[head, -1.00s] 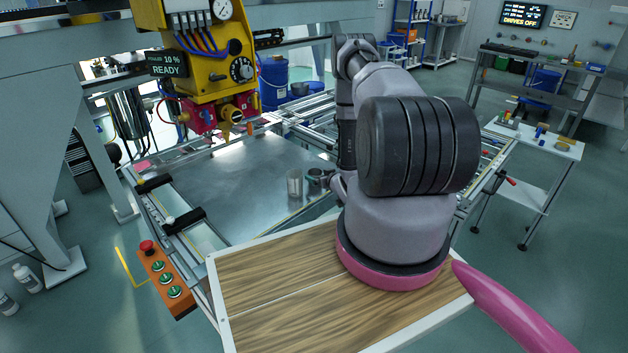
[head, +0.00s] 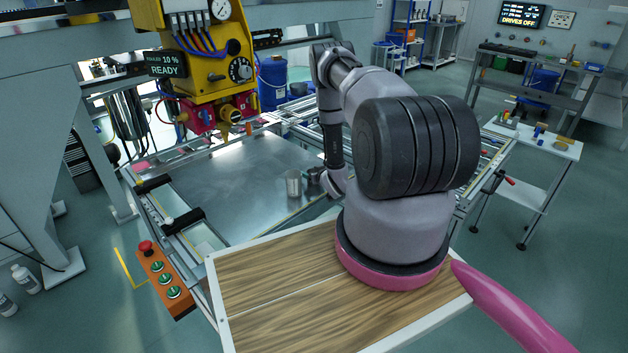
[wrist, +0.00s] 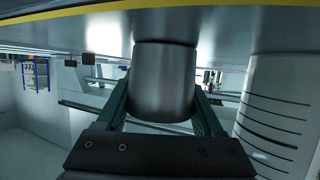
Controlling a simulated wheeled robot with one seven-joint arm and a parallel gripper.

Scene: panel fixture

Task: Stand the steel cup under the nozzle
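The steel cup (head: 293,183) stands upright on the metal panel (head: 235,190), near its right edge. My gripper (head: 312,178) is low beside it, on its right. In the wrist view, which is upside down, the cup (wrist: 163,82) lies between the two dark green fingers of my gripper (wrist: 163,98). The fingers lie close along both sides, but I cannot tell whether they press on it. The yellow nozzle (head: 232,116) hangs from the yellow machine head (head: 212,75), above the panel's far part and left of the cup.
A wood-topped surface (head: 270,285) with a white rim lies in front. A black clamp bar (head: 183,220) sits at the panel's left, beside an orange button box (head: 165,279). The panel between cup and nozzle is clear. A small sign (head: 166,64) reads READY.

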